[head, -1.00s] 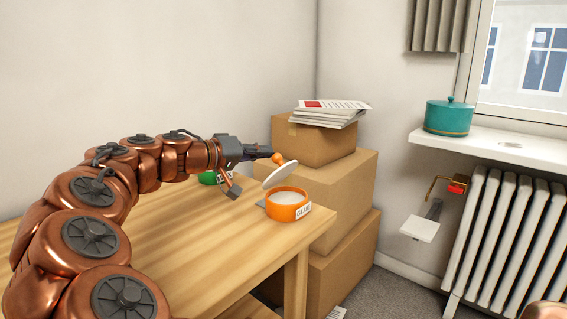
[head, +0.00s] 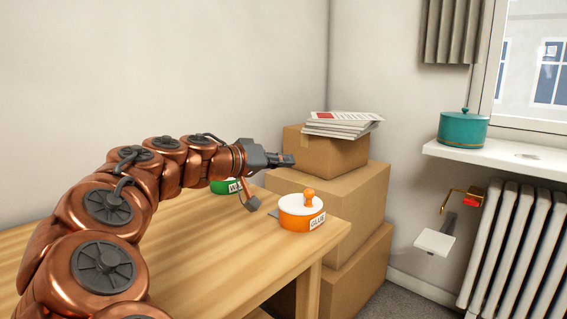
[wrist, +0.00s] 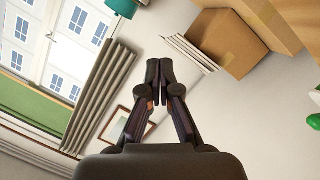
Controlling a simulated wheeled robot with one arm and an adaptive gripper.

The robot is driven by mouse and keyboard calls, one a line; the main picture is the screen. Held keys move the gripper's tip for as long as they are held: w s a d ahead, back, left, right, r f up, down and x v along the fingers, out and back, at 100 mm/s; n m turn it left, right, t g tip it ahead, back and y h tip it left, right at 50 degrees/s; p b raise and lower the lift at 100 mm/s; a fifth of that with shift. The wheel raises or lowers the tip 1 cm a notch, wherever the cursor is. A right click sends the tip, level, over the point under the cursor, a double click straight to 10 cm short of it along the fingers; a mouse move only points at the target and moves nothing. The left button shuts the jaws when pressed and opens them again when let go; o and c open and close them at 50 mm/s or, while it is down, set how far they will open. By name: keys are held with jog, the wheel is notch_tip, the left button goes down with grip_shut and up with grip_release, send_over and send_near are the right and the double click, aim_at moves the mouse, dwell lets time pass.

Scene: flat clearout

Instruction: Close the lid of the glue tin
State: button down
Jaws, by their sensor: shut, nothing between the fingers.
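The orange glue tin (head: 301,219) stands upright near the right end of the wooden table. Its white lid (head: 300,204), with an orange knob (head: 309,194), lies flat over the top of the tin and looks closed. My gripper (head: 288,160) is above the tin and a little left of it, apart from the lid. The wrist view shows its two fingers (wrist: 159,82) together with nothing between them.
Stacked cardboard boxes (head: 340,200) with papers (head: 340,125) on top stand beyond the table. A teal pot (head: 463,130) sits on the windowsill, above a radiator (head: 515,240). The table front is clear.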

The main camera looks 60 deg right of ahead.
jog(key=w+a+r+p, duration=0.2)
jog(key=a+r+p, duration=0.2)
jog(key=a, duration=0.5)
jog(key=shift+a+r, duration=0.3)
jog(key=shift+r, duration=0.55)
jog(key=shift+w, duration=0.1)
jog(key=s+a+r+n+t+y+p, duration=0.1)
jog(key=s+a+n+y+p, duration=0.3)
jog(key=a+p, duration=0.7)
jog(key=s+a+r+n+t+y+p, duration=0.1)
jog(key=s+a+n+y+p, duration=0.4)
jog(key=a+p, duration=0.6)
jog(key=s+a+r+n+t+y+p, duration=0.1)
jog(key=s+a+n+y+p, duration=0.3)
jog(key=a+p, duration=0.7)
jog(key=r+n+y+p, duration=0.1)
jog(key=p, duration=0.2)
jog(key=shift+s+r+n+t+y, duration=0.15)
jog(key=shift+s+n+t+y, duration=0.15)
jog(key=shift+s+t+y, duration=0.1)
